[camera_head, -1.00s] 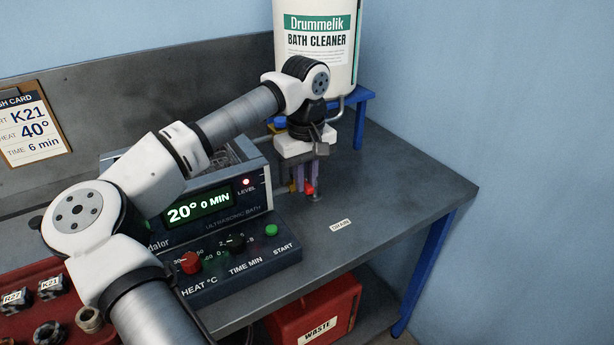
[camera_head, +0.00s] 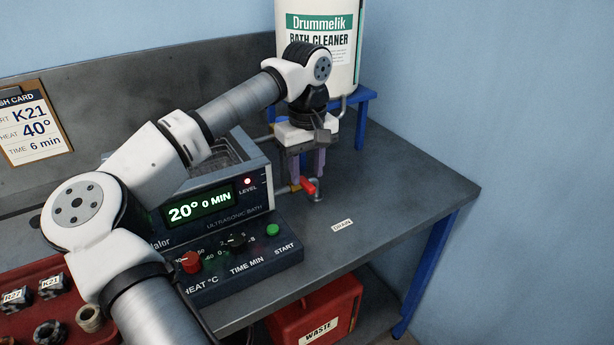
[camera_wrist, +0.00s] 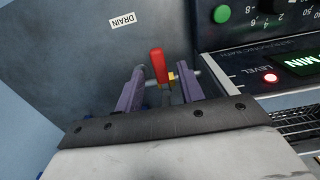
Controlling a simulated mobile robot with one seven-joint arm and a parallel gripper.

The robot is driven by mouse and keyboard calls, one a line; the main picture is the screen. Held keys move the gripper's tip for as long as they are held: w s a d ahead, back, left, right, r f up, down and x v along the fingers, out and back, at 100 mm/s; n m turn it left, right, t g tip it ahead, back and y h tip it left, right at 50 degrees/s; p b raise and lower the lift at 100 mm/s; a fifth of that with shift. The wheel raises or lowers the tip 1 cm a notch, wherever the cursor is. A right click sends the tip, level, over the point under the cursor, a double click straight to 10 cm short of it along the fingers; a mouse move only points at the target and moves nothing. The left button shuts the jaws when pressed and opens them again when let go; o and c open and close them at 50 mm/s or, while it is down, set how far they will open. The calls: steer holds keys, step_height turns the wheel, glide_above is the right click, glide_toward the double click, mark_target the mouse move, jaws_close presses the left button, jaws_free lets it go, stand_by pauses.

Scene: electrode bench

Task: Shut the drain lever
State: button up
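The red drain lever (camera_head: 308,187) sits on a brass valve on the thin pipe at the right end of the ultrasonic bath (camera_head: 225,205). In the wrist view the lever (camera_wrist: 158,66) lies crosswise to the pipe, beside the brass fitting (camera_wrist: 172,78). My gripper (camera_head: 307,178) points down over the valve with its purple fingers apart. In the wrist view the lever shows between the fingertips of my gripper (camera_wrist: 160,72), with gaps on both sides. Whether a finger touches it cannot be told.
A "DRAIN" label (camera_head: 342,224) lies on the bench in front of the valve. The bath's control panel (camera_head: 230,255) is to the left. A Drummelik cleaner drum (camera_head: 345,60) on a blue stand is behind. The bench to the right is clear.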

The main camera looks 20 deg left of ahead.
mark_target(307, 184)
step_height(307, 184, up, 12)
steer(key=b, duration=0.1)
steer(key=shift+f, duration=0.15)
steer(key=shift+f, duration=0.1)
stand_by(0.4)
